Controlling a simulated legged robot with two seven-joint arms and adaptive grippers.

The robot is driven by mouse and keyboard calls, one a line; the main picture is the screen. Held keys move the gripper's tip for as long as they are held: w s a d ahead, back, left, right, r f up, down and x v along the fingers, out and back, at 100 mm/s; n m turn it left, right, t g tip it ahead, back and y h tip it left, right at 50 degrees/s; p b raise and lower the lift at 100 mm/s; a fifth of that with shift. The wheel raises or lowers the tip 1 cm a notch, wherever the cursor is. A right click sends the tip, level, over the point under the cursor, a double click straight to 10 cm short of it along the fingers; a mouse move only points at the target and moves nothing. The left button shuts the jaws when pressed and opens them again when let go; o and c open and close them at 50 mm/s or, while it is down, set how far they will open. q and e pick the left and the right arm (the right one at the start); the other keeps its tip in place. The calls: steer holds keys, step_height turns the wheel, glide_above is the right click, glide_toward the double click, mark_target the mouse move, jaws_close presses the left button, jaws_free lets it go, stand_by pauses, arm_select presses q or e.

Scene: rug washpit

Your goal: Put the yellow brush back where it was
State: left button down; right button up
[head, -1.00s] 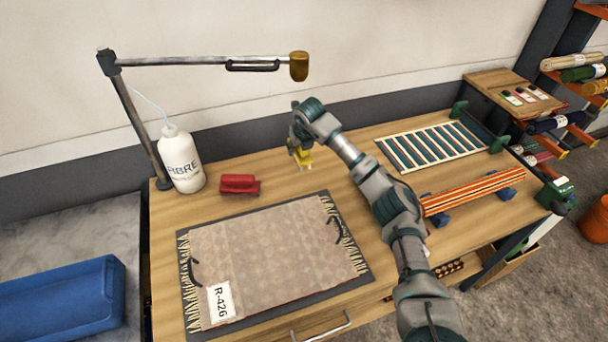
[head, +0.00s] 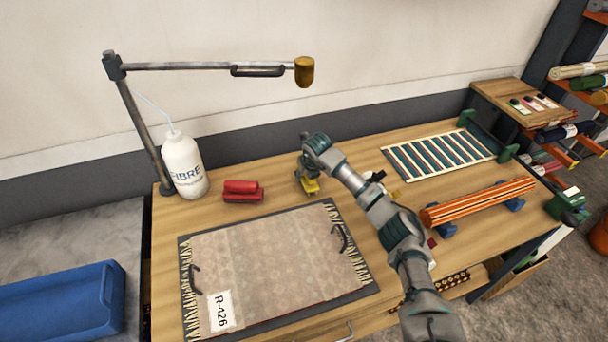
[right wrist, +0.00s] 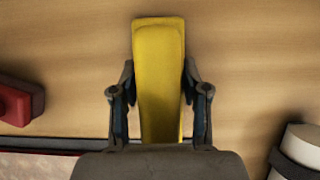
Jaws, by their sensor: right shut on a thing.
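The yellow brush (head: 310,186) is on or just above the wooden table, behind the rug's back edge and right of a red brush. My right gripper (head: 306,178) reaches down over it. In the right wrist view the yellow brush (right wrist: 159,75) lies between the two fingers of my right gripper (right wrist: 159,100), which are shut on its sides. Whether it touches the table cannot be told. My left gripper is not in view.
A red brush (head: 243,191) lies left of the gripper. The patterned rug (head: 270,260) lies in front on a dark board. A white bottle (head: 184,165) and lamp arm (head: 210,67) stand at left. A striped rack (head: 437,155) and an orange striped roll (head: 480,202) are at right.

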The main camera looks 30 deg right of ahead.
steer(key=o, duration=1)
steer(key=shift+d+f, duration=0.15)
steer(key=shift+d, duration=0.25)
steer(key=shift+o, duration=0.6)
steer(key=shift+d+f, duration=0.15)
steer(key=shift+d, duration=0.35)
steer(key=shift+a, duration=0.2)
steer(key=r, duration=0.1)
steer(key=a+r, duration=0.1)
steer(key=s+r, duration=0.1)
steer(key=shift+a+r+p, duration=0.25)
steer(key=shift+r+p, duration=0.15)
steer(key=shift+p+v, duration=0.6)
steer(key=shift+v, duration=3.8)
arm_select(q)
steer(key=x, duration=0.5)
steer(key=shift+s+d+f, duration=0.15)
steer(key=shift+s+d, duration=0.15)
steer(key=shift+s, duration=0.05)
arm_select(e)
steer(key=shift+s, duration=0.15)
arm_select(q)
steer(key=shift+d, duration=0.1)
arm_select(e)
steer(key=shift+d+f, duration=0.1)
steer(key=shift+d, duration=0.05)
